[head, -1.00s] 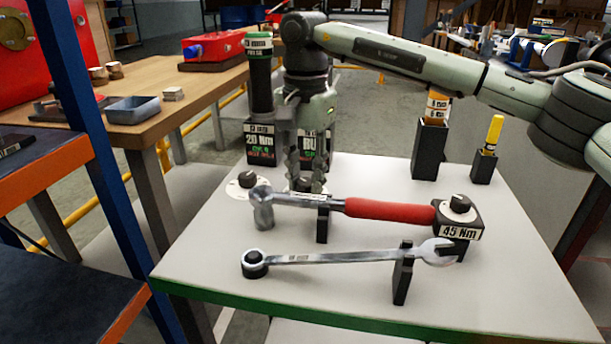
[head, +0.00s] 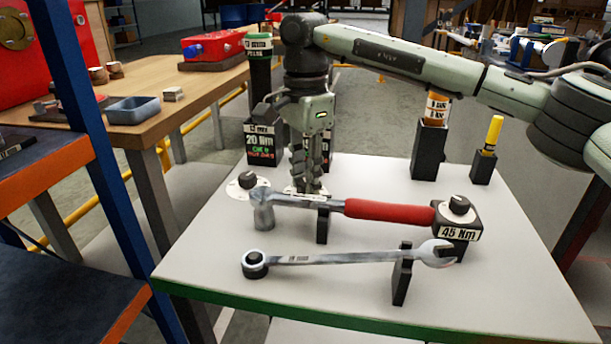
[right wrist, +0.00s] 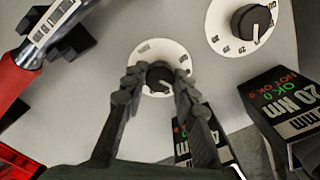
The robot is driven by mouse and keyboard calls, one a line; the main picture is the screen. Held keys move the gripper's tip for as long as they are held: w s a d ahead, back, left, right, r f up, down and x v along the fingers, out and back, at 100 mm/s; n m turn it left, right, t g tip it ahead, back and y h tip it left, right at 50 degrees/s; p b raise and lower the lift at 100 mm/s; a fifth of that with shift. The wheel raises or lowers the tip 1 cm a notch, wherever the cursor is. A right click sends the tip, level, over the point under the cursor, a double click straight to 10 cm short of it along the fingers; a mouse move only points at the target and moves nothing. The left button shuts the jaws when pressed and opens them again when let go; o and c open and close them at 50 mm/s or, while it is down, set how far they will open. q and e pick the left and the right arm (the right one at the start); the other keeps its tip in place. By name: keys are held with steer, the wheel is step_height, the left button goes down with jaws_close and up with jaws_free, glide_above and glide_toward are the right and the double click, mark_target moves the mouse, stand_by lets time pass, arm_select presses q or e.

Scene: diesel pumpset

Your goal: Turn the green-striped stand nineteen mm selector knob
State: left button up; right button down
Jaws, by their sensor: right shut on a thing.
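The green-striped stand (head: 400,318) is a pale table with a green front edge. Two black selector knobs on white dials sit near its back left. My right gripper (head: 306,188) points straight down over one dial, shut on its black knob. In the right wrist view the fingers (right wrist: 158,88) close on both sides of this knob (right wrist: 158,74), which sits in its white dial (right wrist: 148,52). The other knob (head: 247,180) stands free to the left and shows in the wrist view (right wrist: 250,20). I cannot read which size each dial bears. My left gripper is not in view.
A red-handled torque wrench (head: 390,210) and a spanner (head: 345,257) lie on holders in front of the gripper. A black 20 Nm box (head: 260,145) stands behind the dials. Black holders with an orange-labelled tool (head: 437,106) and a yellow tool (head: 493,132) stand back right.

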steer(key=shift+m, duration=0.6)
steer(key=shift+r, duration=0.1)
steer(key=c, duration=1.2)
jaws_free()
step_height(320, 180, up, 12)
